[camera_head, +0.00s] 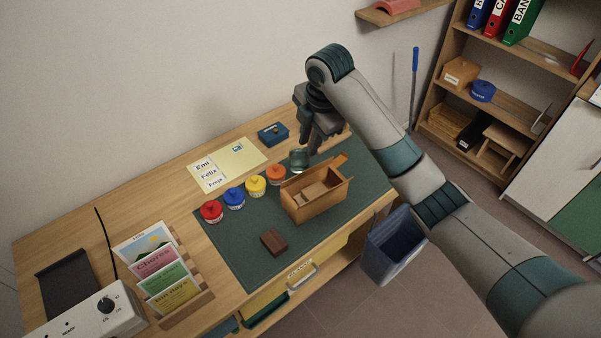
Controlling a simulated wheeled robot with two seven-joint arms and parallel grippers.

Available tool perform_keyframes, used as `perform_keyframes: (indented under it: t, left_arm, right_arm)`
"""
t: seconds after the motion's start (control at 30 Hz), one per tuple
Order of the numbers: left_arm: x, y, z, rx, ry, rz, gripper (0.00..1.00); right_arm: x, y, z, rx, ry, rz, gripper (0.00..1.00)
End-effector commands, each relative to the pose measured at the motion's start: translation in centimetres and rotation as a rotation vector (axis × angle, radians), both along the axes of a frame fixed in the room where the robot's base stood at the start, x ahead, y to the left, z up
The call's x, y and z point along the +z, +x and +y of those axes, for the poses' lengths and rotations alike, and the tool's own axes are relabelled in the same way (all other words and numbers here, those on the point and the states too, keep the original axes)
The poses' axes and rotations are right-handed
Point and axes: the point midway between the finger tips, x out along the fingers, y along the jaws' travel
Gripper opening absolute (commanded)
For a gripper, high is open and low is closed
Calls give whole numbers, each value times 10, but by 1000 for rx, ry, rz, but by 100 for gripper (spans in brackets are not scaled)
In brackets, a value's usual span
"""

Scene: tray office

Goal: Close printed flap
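A wooden box (318,206) stands on the dark green mat (255,262), open at the top, with wooden parts showing inside. A small orange-brown wooden piece (341,160) sticks up at its far right end. I cannot make out print on it, and I cannot tell which part is the printed flap. My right gripper (316,146) points down above the far edge of the mat, behind the box and apart from it. Its fingers are dark and seen from the side, so their gap is unclear. My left gripper is not in view.
A row of red, blue, yellow and orange jars (256,187) and a grey-green round item (299,160) stand beside the box. A dark brown block (273,242) lies in front. A card rack (190,308) stands at left; a blue-grey bin (393,246) is beside the desk.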

Motion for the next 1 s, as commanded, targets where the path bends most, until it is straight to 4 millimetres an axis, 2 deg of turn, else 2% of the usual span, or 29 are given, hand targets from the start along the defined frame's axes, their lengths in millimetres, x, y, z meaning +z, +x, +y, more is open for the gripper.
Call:
perform_keyframes:
  t: [0.27,0.8,1.0]
  left_arm:
    - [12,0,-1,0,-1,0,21]
    - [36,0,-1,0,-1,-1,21]
    - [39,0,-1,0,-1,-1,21]
  right_arm:
    - [-35,6,4,-2,-1,5,21]
    - [-128,25,16,-1,-1,3,21]
    - [-150,30,19,-1,-1,2,21]
